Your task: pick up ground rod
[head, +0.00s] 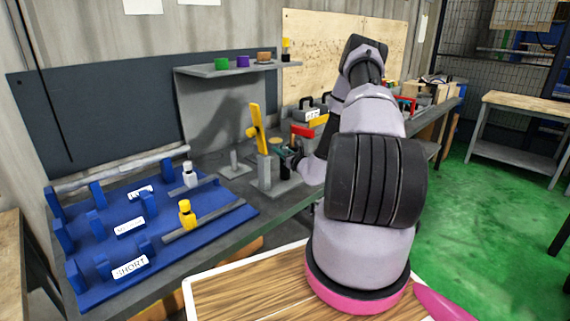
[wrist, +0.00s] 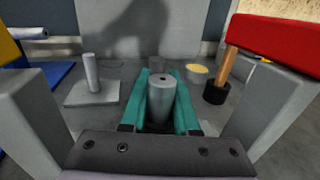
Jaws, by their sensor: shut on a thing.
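The ground rod (wrist: 161,98) is a grey metal cylinder with a small dark hole in its near end, seen in the middle of the wrist view. My gripper (wrist: 160,105) has teal fingers, one along each side of the rod, and is shut on it. In the head view my gripper (head: 286,158) is partly hidden behind my arm, over the bench beside a grey post with a yellow lever (head: 258,130). The rod cannot be made out there.
A blue rack (head: 120,225) with labelled cradles, including SHORT, lies at the left. A grey peg on a base (head: 234,166) stands between rack and gripper; the wrist view shows it too (wrist: 91,75).

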